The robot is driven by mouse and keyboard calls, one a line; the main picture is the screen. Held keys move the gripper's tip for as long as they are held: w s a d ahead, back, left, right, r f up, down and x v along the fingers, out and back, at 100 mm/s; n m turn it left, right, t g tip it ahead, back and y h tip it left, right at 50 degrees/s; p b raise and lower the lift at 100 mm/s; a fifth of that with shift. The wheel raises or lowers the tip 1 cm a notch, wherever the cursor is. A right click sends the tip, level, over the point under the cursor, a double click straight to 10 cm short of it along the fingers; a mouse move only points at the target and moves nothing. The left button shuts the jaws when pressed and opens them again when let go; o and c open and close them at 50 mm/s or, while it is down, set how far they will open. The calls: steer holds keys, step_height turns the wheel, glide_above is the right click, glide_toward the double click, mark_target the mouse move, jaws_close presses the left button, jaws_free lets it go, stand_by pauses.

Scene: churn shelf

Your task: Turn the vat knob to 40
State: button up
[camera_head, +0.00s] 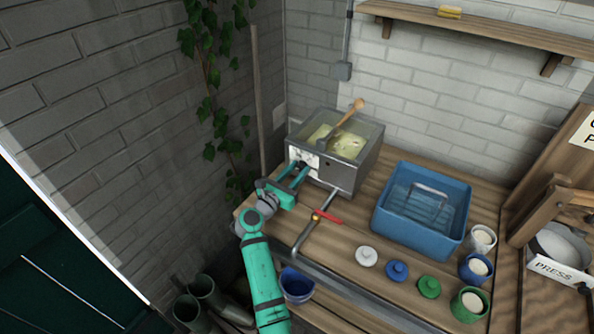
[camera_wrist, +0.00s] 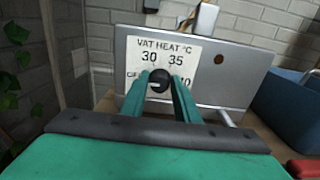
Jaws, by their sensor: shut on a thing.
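The vat (camera_head: 345,176) is a metal box of pale yellow liquid on the wooden bench, with a wooden-handled tool resting in it. Its white heat label (camera_wrist: 150,53) reads VAT HEAT °C, with 30 and 35 clear and OFF partly hidden at left. Marks at the label's right are partly covered by a finger. The black vat knob (camera_wrist: 160,78) sits low on the label. My teal gripper (camera_wrist: 160,84) is shut on the knob, one finger on each side. It also shows in the head view (camera_head: 302,168). I cannot tell the knob's exact setting.
A pipe with a red-handled valve (camera_head: 327,217) runs in front of the vat. A blue tub (camera_head: 385,228) stands to the right. Several lids, including a white one (camera_head: 366,256), and cups lie nearer the bench front. A brick wall stands close on the left.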

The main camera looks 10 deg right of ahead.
steer(key=shift+d, duration=0.15)
steer(key=m, duration=0.2)
steer(key=shift+a+m, duration=0.2)
steer(key=shift+m, duration=0.1)
steer(key=m, duration=0.4)
steer(key=shift+s, duration=0.15)
steer(key=m, duration=0.4)
steer(key=shift+d, duration=0.15)
steer(key=m, duration=0.3)
steer(key=shift+f+m, duration=0.1)
steer(key=shift+m, duration=0.2)
steer(key=m, duration=0.6)
steer(key=shift+f, duration=0.1)
steer(key=m, duration=0.3)
steer(key=shift+d, duration=0.1)
steer(key=shift+m, duration=2.4)
